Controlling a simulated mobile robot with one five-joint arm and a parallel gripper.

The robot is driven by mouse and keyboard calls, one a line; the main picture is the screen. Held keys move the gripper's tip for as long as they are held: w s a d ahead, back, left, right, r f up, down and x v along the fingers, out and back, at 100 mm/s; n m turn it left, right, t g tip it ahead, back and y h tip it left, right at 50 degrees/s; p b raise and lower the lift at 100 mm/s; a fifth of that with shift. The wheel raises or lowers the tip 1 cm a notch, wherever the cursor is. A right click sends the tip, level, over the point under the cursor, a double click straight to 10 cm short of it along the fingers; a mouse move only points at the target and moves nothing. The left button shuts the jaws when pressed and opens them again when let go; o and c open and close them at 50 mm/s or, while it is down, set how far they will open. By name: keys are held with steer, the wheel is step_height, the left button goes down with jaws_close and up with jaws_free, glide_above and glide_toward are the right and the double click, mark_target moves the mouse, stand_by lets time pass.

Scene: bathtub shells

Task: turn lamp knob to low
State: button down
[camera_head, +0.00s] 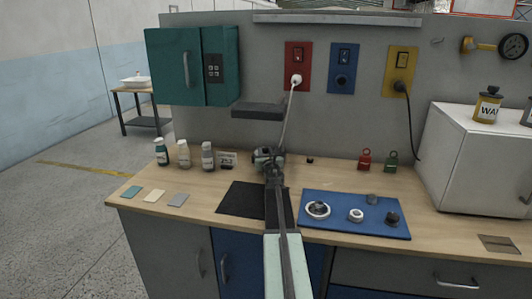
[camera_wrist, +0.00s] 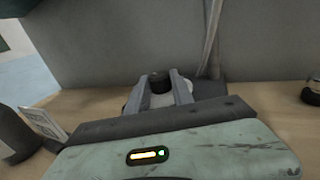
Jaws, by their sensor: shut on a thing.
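My gripper (camera_head: 267,157) is at the back of the workbench, low above the wood, just in front of the grey wall panel. In the wrist view its two grey fingers (camera_wrist: 160,92) are shut on a small dark-topped knob (camera_wrist: 159,78), with a pale round part below it. I take this for the lamp knob; its setting cannot be read. A dark flat slab (camera_head: 258,110), perhaps the lamp's head, hangs above my gripper. The lamp's base is mostly hidden behind my gripper.
A white cable (camera_head: 288,117) runs from the red socket plate (camera_head: 298,62) down behind my gripper. Several bottles (camera_head: 183,154) and a small card (camera_head: 227,157) stand left. A blue mat (camera_head: 330,226) with round parts lies right. Red (camera_head: 366,160) and green (camera_head: 391,161) padlocks stand farther right.

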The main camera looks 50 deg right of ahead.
steer(key=shift+w+a+m+g+h, duration=0.15)
steer(key=shift+a+m+g+h, duration=0.1)
steer(key=shift+m+g+h, duration=0.5)
steer(key=shift+w+a+m+g+h, duration=0.15)
steer(key=shift+a+m+g+h, duration=0.05)
steer(key=shift+m+g+h, duration=0.55)
steer(key=shift+w+a+m+g+h, duration=0.1)
steer(key=shift+w+m+g+h, duration=0.1)
steer(key=shift+m+g+h, duration=1.05)
steer(key=shift+w+a+m+g+h, duration=0.15)
steer(key=shift+m+g+h, duration=0.5)
steer(key=shift+g, duration=1.2)
steer(key=shift+d+m, duration=0.1)
steer(key=shift+m, duration=0.2)
steer(key=c, duration=1.1)
jaws_free()
steer(key=shift+s+a, duration=0.25)
steer(key=shift+a, duration=0.25)
steer(key=v, duration=0.6)
steer(key=shift+a+r, duration=0.1)
steer(key=shift+a, duration=0.3)
